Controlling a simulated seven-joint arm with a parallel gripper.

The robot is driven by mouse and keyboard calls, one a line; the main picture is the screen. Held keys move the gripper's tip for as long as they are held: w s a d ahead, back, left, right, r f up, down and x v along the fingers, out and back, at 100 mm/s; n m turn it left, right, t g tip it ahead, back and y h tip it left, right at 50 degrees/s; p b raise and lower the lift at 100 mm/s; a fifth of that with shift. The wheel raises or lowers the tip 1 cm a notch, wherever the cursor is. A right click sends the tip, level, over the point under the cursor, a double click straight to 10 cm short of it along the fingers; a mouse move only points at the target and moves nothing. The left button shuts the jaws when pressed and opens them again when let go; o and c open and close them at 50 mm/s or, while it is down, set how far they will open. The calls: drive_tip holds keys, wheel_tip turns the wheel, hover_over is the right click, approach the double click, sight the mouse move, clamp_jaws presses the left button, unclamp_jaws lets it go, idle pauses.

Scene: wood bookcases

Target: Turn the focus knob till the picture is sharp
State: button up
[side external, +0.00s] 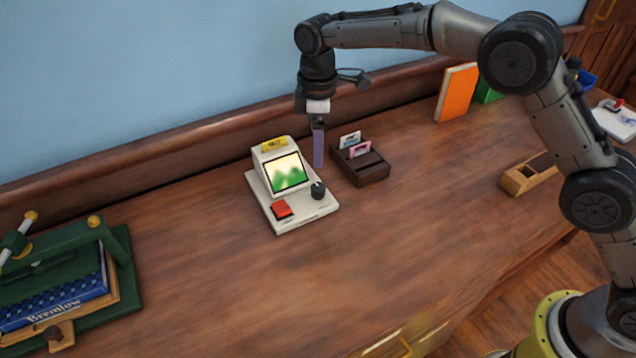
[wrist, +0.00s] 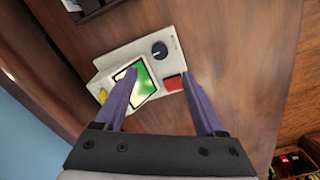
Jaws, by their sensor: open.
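The viewer (side external: 277,168) is a cream device on the wooden desk, with a small screen (side external: 286,174) showing a blurred green and pale yellow picture. The dark focus knob (side external: 318,190) stands on its base, right of the screen; in the wrist view the knob (wrist: 159,50) lies beyond the fingertips, with a pale mark on it. A red button (side external: 281,209) sits at the base's front; it also shows in the wrist view (wrist: 173,83). My gripper (side external: 318,165) points down above the viewer, near the knob. In the wrist view its purple fingers are apart with nothing held.
A dark card holder (side external: 362,172) with two cards stands close to the viewer's right. A green press (side external: 75,285) with a blue book is at the far left. A wooden box (side external: 530,174) lies at the right. The desk's front middle is clear.

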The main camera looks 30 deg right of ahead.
sight(318, 186)
wheel_tip(318, 186, down, 12)
drive_tip(key=shift+r, duration=0.2)
clamp_jaws()
idle(0.5)
